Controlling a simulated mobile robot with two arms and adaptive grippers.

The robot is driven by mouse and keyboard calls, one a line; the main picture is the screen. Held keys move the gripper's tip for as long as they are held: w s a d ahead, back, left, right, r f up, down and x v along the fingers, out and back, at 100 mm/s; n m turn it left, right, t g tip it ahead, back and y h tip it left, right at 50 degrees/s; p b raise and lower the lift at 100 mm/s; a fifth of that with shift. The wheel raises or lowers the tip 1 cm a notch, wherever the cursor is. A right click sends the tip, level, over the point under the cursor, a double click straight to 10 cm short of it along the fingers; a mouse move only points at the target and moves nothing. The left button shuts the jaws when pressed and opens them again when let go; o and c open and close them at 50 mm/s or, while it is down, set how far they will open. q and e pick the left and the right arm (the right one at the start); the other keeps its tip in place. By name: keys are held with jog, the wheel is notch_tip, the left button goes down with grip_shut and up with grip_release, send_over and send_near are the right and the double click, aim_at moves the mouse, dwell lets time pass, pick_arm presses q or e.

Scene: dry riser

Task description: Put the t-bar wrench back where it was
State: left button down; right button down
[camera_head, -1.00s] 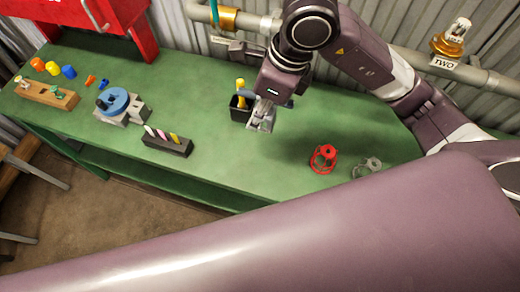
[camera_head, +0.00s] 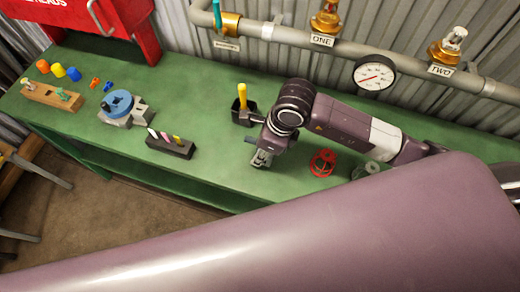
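My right gripper (camera_head: 261,160), on the arm that comes in from the right, points down low over the green bench, in front of a black holder (camera_head: 246,119). Its fingers are small and dark here, so I cannot tell whether they are open or shut. A yellow-handled tool (camera_head: 242,97) stands upright in the holder. I cannot make out the t-bar wrench for sure. A short dark bar (camera_head: 251,140) juts out left of my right wrist; I cannot tell whether it is a tool or part of my arm. My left gripper is not in view.
On the green bench (camera_head: 215,165) lie a red spoked part (camera_head: 322,163), a grey part (camera_head: 366,170) partly behind my arm, a marker block (camera_head: 170,147) and a blue-topped vise (camera_head: 118,104). Pipes, a gauge (camera_head: 375,75) and valves line the back wall. My purple arm link fills the foreground.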

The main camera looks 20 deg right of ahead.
jog(key=c, duration=2)
grip_release()
jog(key=shift+f, duration=0.15)
jog(key=o, duration=0.5)
jog(key=shift+c, duration=0.2)
jog(key=shift+r, duration=0.55)
jog(key=b+v, duration=0.2)
jog(key=v, duration=0.9)
jog(key=shift+s+d+r, duration=0.1)
jog(key=shift+d, duration=0.05)
